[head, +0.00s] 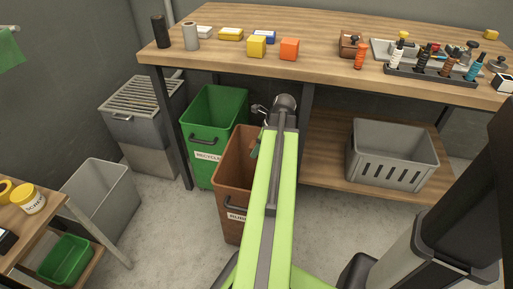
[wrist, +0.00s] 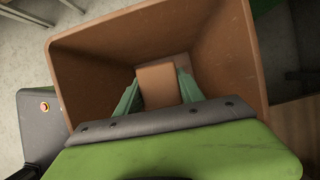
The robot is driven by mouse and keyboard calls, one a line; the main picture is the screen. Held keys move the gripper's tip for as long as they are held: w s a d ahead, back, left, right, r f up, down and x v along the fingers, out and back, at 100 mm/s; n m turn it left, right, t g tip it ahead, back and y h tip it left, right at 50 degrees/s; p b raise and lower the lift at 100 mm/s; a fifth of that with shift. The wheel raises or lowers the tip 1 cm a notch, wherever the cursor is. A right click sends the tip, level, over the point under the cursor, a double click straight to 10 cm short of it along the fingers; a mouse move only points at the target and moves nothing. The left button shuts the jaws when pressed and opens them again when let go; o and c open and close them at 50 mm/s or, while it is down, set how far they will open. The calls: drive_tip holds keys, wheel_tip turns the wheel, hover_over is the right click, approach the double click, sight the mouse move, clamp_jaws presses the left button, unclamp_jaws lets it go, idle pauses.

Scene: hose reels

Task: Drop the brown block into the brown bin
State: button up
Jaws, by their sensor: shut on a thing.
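The brown block (wrist: 158,84) is between the two fingers of my gripper (wrist: 159,92) in the wrist view. My gripper is shut on it. The block and fingers are over the open mouth of the brown bin (wrist: 95,60), whose walls surround them in the picture. How deep the block hangs I cannot tell. In the head view the brown bin (head: 229,187) stands on the floor in front of the workbench, partly hidden by my green arm. My gripper (head: 257,141) is mostly hidden there, and the block cannot be made out.
A green bin (head: 209,140) labelled for recycling stands left of the brown bin. The workbench (head: 330,60) is behind, with several blocks and tools on top. A grey crate (head: 392,158) sits on its lower shelf. A grey bin (head: 102,200) stands at the left.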

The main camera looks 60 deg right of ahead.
drive_tip(key=shift+f, duration=0.2)
drive_tip(key=o, duration=1.5)
drive_tip(key=shift+o, duration=0.2)
drive_tip(key=p+v, duration=1.6)
drive_tip(key=v, duration=0.1)
drive_tip(key=shift+r, duration=0.2)
